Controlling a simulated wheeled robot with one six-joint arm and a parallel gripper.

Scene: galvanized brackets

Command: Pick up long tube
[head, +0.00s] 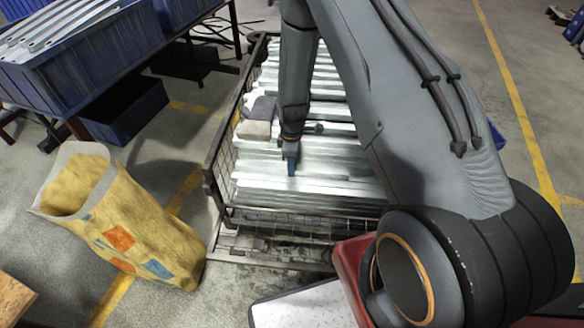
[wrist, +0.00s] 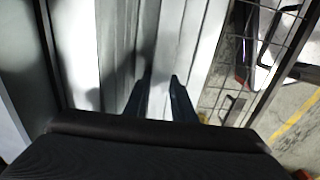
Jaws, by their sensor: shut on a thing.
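Long silvery tubes or profiles lie side by side in a wire-mesh crate (head: 215,170) in the head view. My gripper (head: 291,168) points down into the crate, among the profiles near its front side. In the wrist view my two dark fingers (wrist: 160,85) stand a little apart, on either side of a pale long tube (wrist: 170,40). The gripper is shut on this tube, which lies in line with its neighbours. My arm hides the right part of the crate and the tube's far end. Shadow blurs the contact at the fingertips.
Grey and beige blocks (head: 257,120) lie on the profiles just left of my gripper. A yellow sack (head: 130,225) stands left of the crate. Blue bins (head: 85,65) with metal parts stand at upper left.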

